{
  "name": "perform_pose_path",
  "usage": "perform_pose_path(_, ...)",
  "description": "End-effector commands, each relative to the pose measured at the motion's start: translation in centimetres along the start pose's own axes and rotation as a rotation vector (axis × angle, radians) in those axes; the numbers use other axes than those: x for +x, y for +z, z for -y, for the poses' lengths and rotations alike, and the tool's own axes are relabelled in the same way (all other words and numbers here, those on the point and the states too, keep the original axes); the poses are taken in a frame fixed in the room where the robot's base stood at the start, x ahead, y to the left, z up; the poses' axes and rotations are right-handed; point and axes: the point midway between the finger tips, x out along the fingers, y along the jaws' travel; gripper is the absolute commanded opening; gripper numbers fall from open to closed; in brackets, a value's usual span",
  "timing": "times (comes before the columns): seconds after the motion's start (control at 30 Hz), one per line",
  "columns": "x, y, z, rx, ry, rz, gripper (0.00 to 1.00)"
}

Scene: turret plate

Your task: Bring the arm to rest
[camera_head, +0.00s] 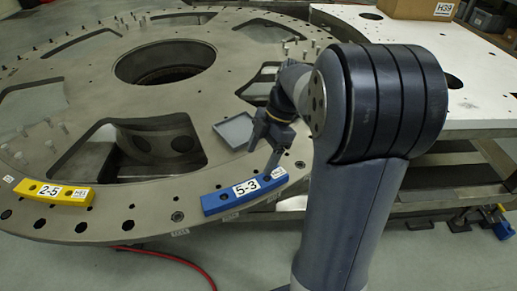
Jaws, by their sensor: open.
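My arm stands in the right half of the head view. Its end, my gripper (274,140), hangs low over the turret plate (95,70). It is small and partly hidden by my own arm links. The gripper is open, with no object visible between its fingers. A blue block marked 5-3 (225,198) lies on the plate's front rim, just below the gripper in the picture. I cannot tell whether a finger touches the block. A yellow block marked 2-5 (52,194) lies on the rim at the left.
A small grey square tray (233,131) lies left of the gripper. Several upright pins stand along the plate's edge. A white table (478,90) at the right holds a cardboard box (405,9). A red hose (165,256) runs on the floor in front.

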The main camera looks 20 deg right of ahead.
Motion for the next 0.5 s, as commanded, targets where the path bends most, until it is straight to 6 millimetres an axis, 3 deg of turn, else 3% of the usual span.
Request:
perform_pose_path(0.23,1.9,0.0,0.0,0.000,-0.003,-0.001,0.72)
perform_pose_path(0.5,7.2,-0.1,0.1,0.000,-0.006,-0.003,0.72)
